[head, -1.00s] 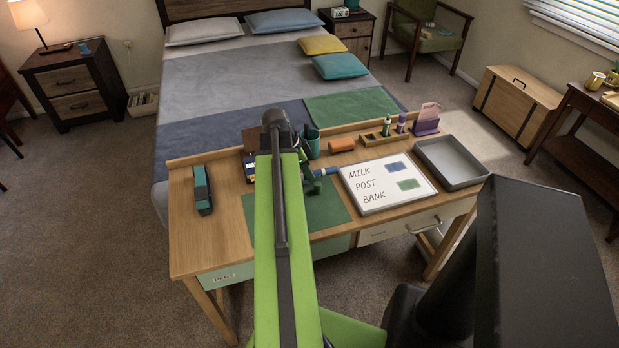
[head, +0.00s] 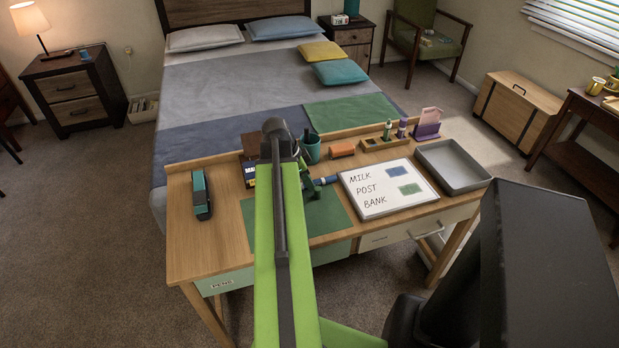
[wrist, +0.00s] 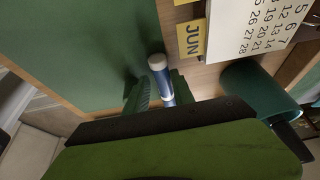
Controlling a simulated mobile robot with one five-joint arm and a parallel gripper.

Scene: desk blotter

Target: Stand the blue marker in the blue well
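The blue marker (wrist: 164,82), with a pale end, shows between the green fingers of my gripper (wrist: 160,95) in the wrist view. The fingers sit close along both sides of it and look shut on it. In the head view the blue marker (head: 326,181) lies roughly level at the right of my gripper (head: 312,188), over the green blotter and near the whiteboard's left edge. The wooden pen holder (head: 372,147) stands at the back of the desk. A green-and-white marker and a purple one stand in it. Its well colours are too small to tell.
A green pencil cup (head: 311,149) and an orange block (head: 342,150) stand behind my gripper. A whiteboard (head: 385,205) and a grey tray (head: 454,166) are to the right. A calendar (wrist: 255,25) stands beyond the blotter (wrist: 75,45). A stapler (head: 202,195) lies at left.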

